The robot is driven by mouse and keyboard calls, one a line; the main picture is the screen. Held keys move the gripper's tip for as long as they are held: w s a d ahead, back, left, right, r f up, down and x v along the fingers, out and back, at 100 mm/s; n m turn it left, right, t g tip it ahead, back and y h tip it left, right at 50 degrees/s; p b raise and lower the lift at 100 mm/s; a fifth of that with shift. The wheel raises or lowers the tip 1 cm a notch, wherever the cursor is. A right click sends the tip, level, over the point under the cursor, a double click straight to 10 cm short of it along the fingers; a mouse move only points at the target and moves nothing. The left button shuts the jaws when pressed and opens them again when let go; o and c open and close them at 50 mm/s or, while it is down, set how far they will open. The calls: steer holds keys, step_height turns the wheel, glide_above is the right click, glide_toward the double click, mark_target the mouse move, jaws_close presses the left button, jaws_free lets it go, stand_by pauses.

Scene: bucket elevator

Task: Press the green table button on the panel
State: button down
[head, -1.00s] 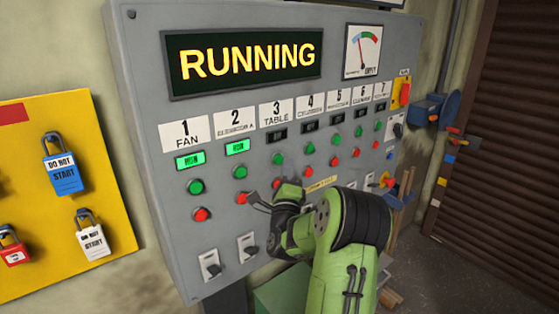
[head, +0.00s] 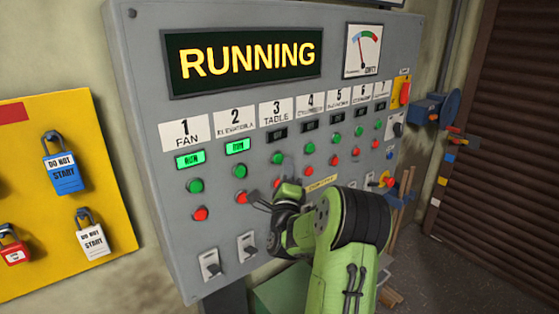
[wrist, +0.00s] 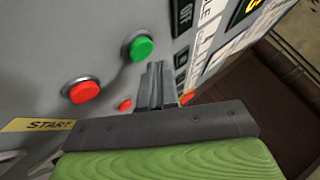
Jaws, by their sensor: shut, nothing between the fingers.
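The green table button (head: 277,158) sits under the label "3 TABLE" and its dark lamp on the grey panel. It shows as a round green cap in the wrist view (wrist: 140,48). The red button of the same column (wrist: 83,91) is below it; in the head view my gripper largely hides it. My gripper (wrist: 155,72) is shut and empty. Its fingertips are close to the panel, just beside the green button, toward column 4. I see no clear overlap with the button, and I cannot tell whether they touch the panel.
The panel display (head: 248,58) reads "RUNNING". The fan lamp (head: 190,160) and elevator lamp (head: 237,147) are lit green. Other green and red buttons stand close on both sides. A yellow lock board (head: 100,165) hangs at left.

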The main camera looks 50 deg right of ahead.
stand_by(0.6)
steer(key=shift+w+d+p, duration=0.1)
steer(key=shift+w+p, duration=0.2)
steer(key=shift+w, duration=0.15)
steer(key=shift+w+d+p, duration=0.1)
steer(key=shift+w+p, duration=0.25)
steer(key=shift+w, duration=0.1)
stand_by(0.6)
steer(key=shift+s, duration=0.15)
steer(key=shift+s+a+b, duration=0.25)
steer(key=shift+s+b, duration=0.45)
steer(key=shift+b, duration=0.05)
steer(key=s+b, duration=0.2)
steer(key=s+a+b, duration=0.1)
steer(key=s+b, duration=0.1)
steer(key=s, duration=0.1)
steer(key=shift+b, duration=0.3)
